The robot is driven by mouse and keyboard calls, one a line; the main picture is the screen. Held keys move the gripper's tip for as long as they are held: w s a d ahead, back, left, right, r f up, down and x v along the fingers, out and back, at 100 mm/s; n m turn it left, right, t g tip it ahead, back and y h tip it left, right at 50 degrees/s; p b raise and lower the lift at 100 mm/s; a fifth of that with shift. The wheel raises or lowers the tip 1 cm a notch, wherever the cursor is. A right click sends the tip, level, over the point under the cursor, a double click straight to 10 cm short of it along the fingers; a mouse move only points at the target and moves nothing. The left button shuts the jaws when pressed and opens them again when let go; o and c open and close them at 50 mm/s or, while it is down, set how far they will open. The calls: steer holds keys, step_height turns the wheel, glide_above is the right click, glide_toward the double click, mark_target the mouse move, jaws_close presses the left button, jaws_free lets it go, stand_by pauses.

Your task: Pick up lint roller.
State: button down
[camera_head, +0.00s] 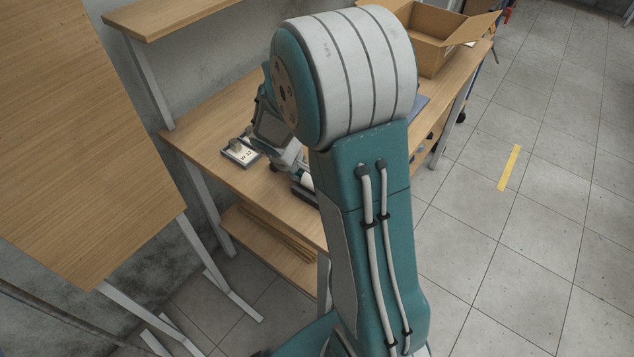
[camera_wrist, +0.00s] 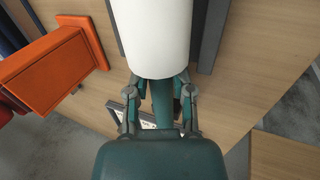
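The lint roller shows as a white cylinder (camera_wrist: 152,35) at the top centre of the wrist view. A teal bar, apparently its handle, runs from it down between my fingers. My gripper (camera_wrist: 160,84) has its fingers spread on both sides of this bar, with visible gaps. The fingertips are partly hidden behind the white cylinder, so contact there is not visible. In the head view a small white piece (camera_head: 306,180), possibly the roller, shows on the workbench beside my arm, which hides most of that area.
The wooden workbench (camera_head: 215,130) carries a small labelled device (camera_head: 241,152) and an open cardboard box (camera_head: 437,50). An orange object (camera_wrist: 45,72) lies left in the wrist view. Dark rails (camera_wrist: 211,38) flank the roller. Another wooden surface (camera_head: 80,150) stands at left; floor at right is clear.

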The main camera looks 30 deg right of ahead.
steer(key=shift+d, duration=0.25)
steer(key=shift+r, duration=0.1)
steer(key=shift+r, duration=0.3)
step_height(320, 180, up, 3)
steer(key=shift+f, duration=0.2)
steer(key=s+d+r, duration=0.1)
steer(key=s+r, duration=0.1)
steer(key=r, duration=0.1)
steer(key=s+d+r, duration=0.1)
steer(key=r, duration=0.1)
steer(key=shift+s+d, duration=0.3)
steer(key=s+d+r, duration=0.4)
steer(key=s+d, duration=0.1)
steer(key=s, duration=0.2)
steer(key=shift+s+d+r, duration=0.3)
steer(key=shift+d, duration=0.1)
